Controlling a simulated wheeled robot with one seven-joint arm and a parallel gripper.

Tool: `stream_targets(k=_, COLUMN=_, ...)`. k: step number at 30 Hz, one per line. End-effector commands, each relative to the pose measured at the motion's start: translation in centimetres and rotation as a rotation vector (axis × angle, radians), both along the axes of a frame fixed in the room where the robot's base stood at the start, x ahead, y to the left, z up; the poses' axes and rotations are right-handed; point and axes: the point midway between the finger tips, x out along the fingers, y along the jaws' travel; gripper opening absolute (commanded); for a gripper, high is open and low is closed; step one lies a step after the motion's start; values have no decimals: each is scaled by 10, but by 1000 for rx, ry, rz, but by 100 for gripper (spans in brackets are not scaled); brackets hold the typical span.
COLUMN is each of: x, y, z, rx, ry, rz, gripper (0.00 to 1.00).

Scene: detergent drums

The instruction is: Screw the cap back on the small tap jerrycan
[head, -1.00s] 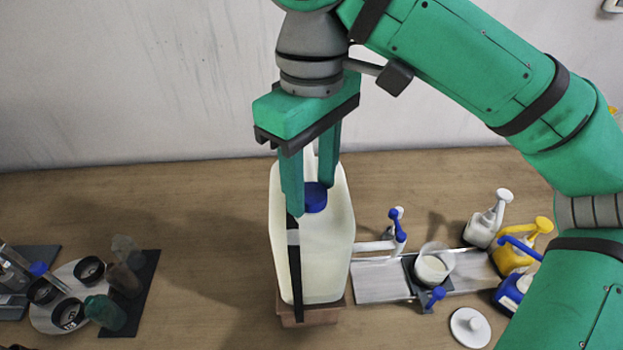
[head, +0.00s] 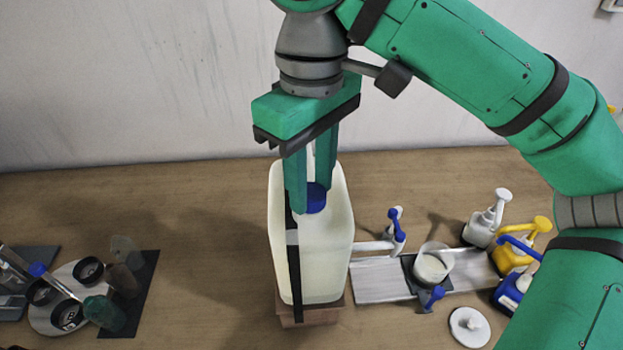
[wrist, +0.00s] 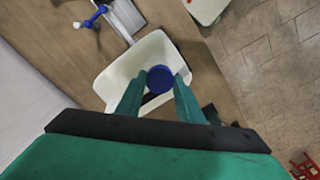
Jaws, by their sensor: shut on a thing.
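The jerrycan (head: 325,255) is a tall, pale, translucent container with a black strip down its side. It stands upright on a brown block, and its pale body also shows in the wrist view (wrist: 112,82). A blue cap (head: 316,199) is at its top, and it shows in the wrist view (wrist: 160,78) too. My gripper (head: 308,195) points straight down and is shut on the cap, one finger on each side. The neck under the cap is hidden, so I cannot tell how the cap sits on it. A white tap with a blue handle (head: 397,226) is to the right.
A pale board (head: 375,285) with a cup (head: 432,267) lies to the right. Pump bottles, white (head: 482,230), yellow (head: 508,258) and blue, stand farther right. A white lid (head: 469,327) lies in front. Dark rings and small containers are at the left. The table between is clear.

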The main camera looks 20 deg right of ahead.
Motion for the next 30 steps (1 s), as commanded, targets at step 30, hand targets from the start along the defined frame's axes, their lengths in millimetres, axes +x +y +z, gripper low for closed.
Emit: stream_targets(k=30, x=0, y=2, z=-1, rx=2, ry=1, rz=-680, gripper=9)
